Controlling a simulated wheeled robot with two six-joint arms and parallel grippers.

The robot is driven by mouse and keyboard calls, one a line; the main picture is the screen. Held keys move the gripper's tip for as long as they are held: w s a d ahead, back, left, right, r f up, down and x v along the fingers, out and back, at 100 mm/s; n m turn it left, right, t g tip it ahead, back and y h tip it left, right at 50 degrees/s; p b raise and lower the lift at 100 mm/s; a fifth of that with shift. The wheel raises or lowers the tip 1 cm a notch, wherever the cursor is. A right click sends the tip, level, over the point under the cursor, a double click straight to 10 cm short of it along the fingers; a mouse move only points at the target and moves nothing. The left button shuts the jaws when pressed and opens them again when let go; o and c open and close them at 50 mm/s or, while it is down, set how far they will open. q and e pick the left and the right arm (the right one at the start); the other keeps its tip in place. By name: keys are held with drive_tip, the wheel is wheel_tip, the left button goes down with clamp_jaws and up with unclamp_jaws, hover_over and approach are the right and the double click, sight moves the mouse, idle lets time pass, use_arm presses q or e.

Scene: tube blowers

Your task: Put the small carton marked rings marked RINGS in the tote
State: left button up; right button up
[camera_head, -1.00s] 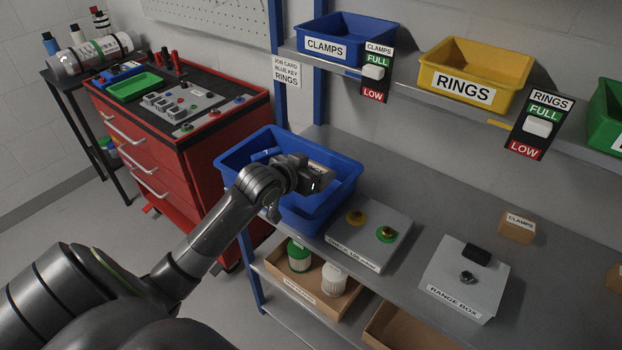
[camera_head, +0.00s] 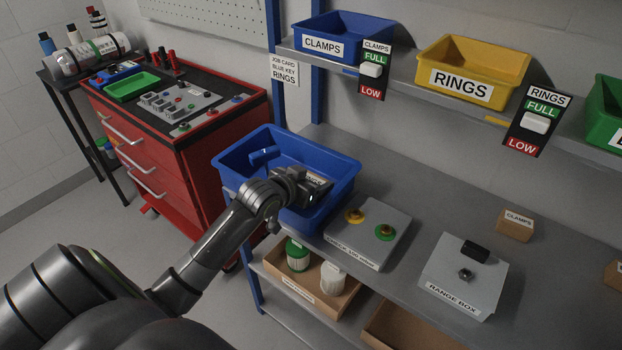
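The blue tote (camera_head: 232,177) stands on the bench's left end, its open top facing up. My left gripper (camera_head: 314,193) is down inside it, toward its right side. It is shut on a small carton (camera_head: 316,180) with a white label, seen just behind the fingers. The label's text is mostly covered and hard to read. Whether the carton touches the tote floor is hidden by the gripper. A blue object (camera_head: 264,155) lies in the tote, left of the gripper. My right gripper is not in view.
A CLAMPS carton (camera_head: 515,224) stands farther right. Above are a blue CLAMPS bin (camera_head: 347,27) and a yellow RINGS bin (camera_head: 510,92). A red tool cabinet (camera_head: 200,180) is at left.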

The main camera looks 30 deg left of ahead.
use_arm(q)
drive_tip(key=o, duration=0.4)
drive_tip(key=shift+s+f, duration=0.15)
drive_tip(key=shift+f, duration=0.35)
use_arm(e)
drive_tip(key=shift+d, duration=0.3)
use_arm(q)
drive_tip(key=shift+r, duration=0.25)
drive_tip(key=v, duration=0.4)
drive_tip(key=p+v, duration=0.1)
drive_tip(key=v, duration=0.3)
drive_tip(key=r+v, duration=0.1)
drive_tip(key=v, duration=0.3)
drive_tip(key=shift+a+r, duration=0.1)
drive_tip(key=shift+r, duration=0.05)
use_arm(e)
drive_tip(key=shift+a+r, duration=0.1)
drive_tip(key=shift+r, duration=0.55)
